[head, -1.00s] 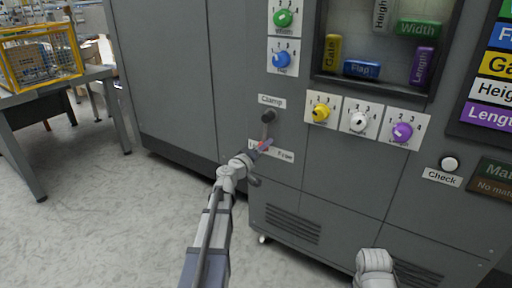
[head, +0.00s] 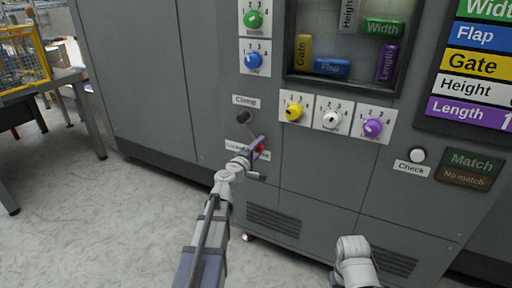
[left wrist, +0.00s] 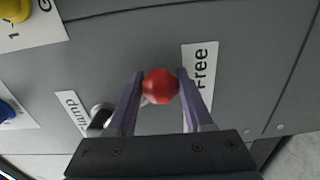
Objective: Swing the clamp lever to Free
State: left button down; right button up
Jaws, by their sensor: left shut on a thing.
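The clamp lever's dark pivot (head: 243,116) sits under the Clamp label on the grey machine front. Its arm slants down and to the right to a red knob (head: 260,148). The knob is just above the Free label, whose text is partly hidden, and right of the Locked label (head: 235,146). My left gripper (head: 257,144) is shut on the red knob. In the left wrist view the red knob (left wrist: 160,86) is between the two fingers, beside the Free label (left wrist: 200,80). Part of my right arm shows at the bottom of the head view, but its jaws do not.
Yellow, white and purple dials (head: 333,119) are right of the lever, with green and blue dials above it. A Check button (head: 417,155) is farther right. A table (head: 72,82) with a yellow-framed cage stands at the left. Open floor is in front of the machine.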

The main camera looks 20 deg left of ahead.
pick_arm(q)
jog(key=shift+w+a+r, duration=0.1)
jog(key=shift+a+r, duration=0.05)
dwell(0.3)
jog(key=shift+c, duration=1.5)
grip_release()
jog(key=shift+s, duration=0.55)
jog(key=s, duration=0.6)
jog(key=shift+s+a, duration=0.2)
jog(key=shift+s, duration=0.2)
